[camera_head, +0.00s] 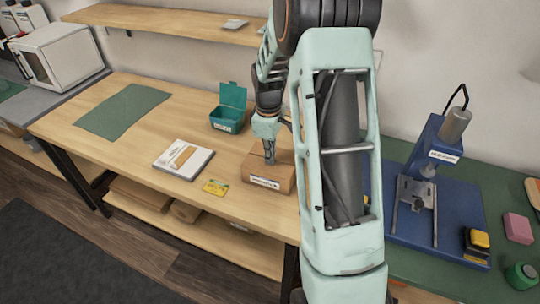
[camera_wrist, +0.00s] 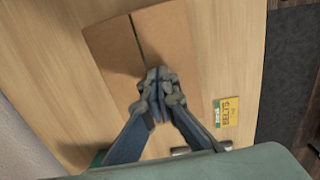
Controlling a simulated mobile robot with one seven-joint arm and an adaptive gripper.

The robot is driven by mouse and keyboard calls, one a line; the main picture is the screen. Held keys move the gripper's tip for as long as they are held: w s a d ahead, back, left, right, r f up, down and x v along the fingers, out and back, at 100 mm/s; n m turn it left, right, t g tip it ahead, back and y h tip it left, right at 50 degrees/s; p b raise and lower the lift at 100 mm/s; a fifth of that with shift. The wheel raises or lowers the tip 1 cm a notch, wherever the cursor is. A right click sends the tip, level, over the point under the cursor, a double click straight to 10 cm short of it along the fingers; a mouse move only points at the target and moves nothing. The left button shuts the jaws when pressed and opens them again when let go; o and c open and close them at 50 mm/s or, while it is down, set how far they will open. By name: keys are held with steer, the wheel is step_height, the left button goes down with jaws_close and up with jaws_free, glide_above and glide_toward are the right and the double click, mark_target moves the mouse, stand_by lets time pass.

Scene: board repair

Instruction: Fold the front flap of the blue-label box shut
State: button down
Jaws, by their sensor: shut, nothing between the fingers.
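A brown cardboard box (camera_head: 283,181) sits on the wooden table with a small pale label on its front; I cannot make out blue on it. In the wrist view its top (camera_wrist: 112,48) shows two panels lying about flat, with a dark seam between them. My gripper (camera_head: 270,160) is shut and empty, pointing down at the box top. In the wrist view the closed fingertips (camera_wrist: 158,76) are over the seam and hide part of the top. I cannot tell whether they touch it.
A teal bin (camera_head: 226,124) with its lid up stands behind the box. A yellow card (camera_head: 215,187) and a white pad (camera_head: 172,165) lie to the left. A blue press (camera_head: 430,150) stands right. The green mat (camera_head: 122,110) is clear.

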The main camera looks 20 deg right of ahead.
steer(key=shift+f, duration=0.1)
stand_by(0.3)
steer(key=shift+r+p, duration=0.9)
steer(key=shift+r, duration=0.15)
step_height(320, 180, up, 13)
steer(key=p, duration=0.2)
